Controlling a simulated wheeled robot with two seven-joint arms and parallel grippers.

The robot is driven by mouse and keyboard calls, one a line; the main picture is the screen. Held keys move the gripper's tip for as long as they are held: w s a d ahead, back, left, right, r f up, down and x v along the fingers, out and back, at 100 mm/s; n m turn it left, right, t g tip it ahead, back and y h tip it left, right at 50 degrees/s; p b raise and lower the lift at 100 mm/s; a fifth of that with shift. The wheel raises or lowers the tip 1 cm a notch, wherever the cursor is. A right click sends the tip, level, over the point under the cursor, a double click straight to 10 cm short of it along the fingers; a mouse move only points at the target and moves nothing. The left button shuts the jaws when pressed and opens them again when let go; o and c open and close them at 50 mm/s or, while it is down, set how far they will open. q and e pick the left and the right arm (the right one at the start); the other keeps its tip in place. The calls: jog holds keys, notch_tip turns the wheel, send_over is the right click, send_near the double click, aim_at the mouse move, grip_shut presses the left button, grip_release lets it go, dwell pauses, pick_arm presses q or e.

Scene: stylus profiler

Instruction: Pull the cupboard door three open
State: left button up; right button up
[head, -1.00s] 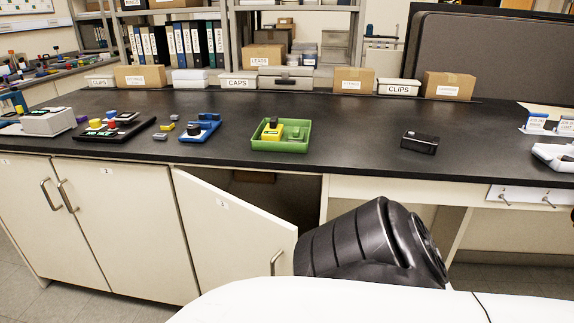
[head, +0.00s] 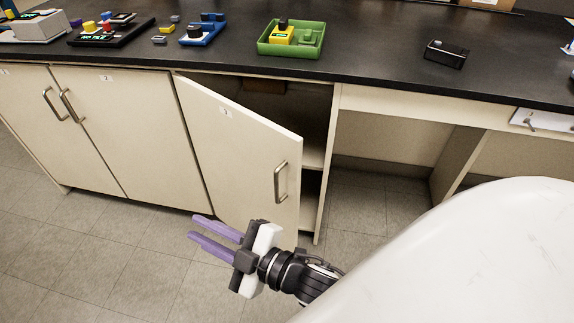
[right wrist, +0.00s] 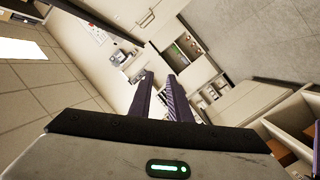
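Cupboard door three (head: 235,150), a cream panel with a small label marked 3, stands ajar. It is hinged on its left, and its free right edge is swung out toward me, with the dark cupboard inside showing beyond it. Its metal bar handle (head: 281,181) is near the free edge. My right gripper (head: 203,234) is in front of the door's lower part, below and left of the handle, apart from it. Its two purple fingers point left, with a gap and nothing between them. They also show apart in the right wrist view (right wrist: 161,88). My left gripper is not in view.
Closed doors one (head: 30,110) and two (head: 125,130) are to the left. The black worktop (head: 370,50) above holds a green tray (head: 263,46) and a black box (head: 445,54). The tiled floor (head: 110,250) before the cupboards is clear.

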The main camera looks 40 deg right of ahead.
jog(key=s+a+r+n+g+y, duration=0.1)
jog(key=a+r+n+g+y, duration=0.1)
jog(key=a+r+n+y, duration=0.55)
jog(key=s+a+r+n+g+y, duration=0.1)
jog(key=a+r+n+g+y, duration=0.2)
jog(key=r+n, duration=0.6)
jog(key=s+a+n+g+y+b, duration=0.1)
jog(key=s+a+n+g+y, duration=0.45)
jog(key=n, duration=0.75)
jog(key=n+g+h+b, duration=0.2)
jog(key=n+h+b, duration=0.1)
jog(key=n+h, duration=2.05)
send_near(276, 179)
notch_tip(276, 179, down, 2)
jog(key=a+m+h, duration=0.1)
jog(key=m+h, duration=0.1)
jog(key=m, duration=0.1)
jog(key=x, duration=0.9)
jog(key=shift+w+f, duration=0.15)
jog(key=shift+w, duration=0.15)
